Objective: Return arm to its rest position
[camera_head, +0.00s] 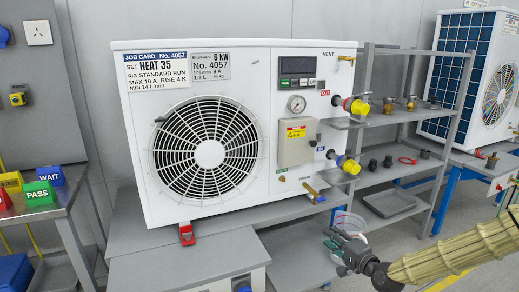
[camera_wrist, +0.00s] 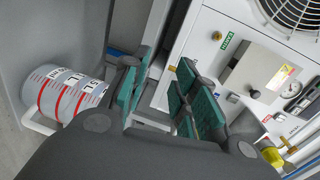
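My gripper (camera_head: 340,248) is at the lower middle right of the head view, in front of the metal shelving and below the white pump unit (camera_head: 255,70). My arm comes in from the right in a tan sleeve. In the wrist view the green-padded fingers of my gripper (camera_wrist: 162,85) stand apart with nothing between them. A clear jug with red marks (camera_wrist: 65,95) lies to the left of the fingers in the wrist view, apart from them. In the head view a clear container (camera_head: 350,221) shows just behind my gripper, partly hidden by it.
The shelving (camera_head: 425,205) holds several fittings. A second unit (camera_head: 475,70) stands at right. Coloured blocks (camera_head: 38,193) sit on the left table.

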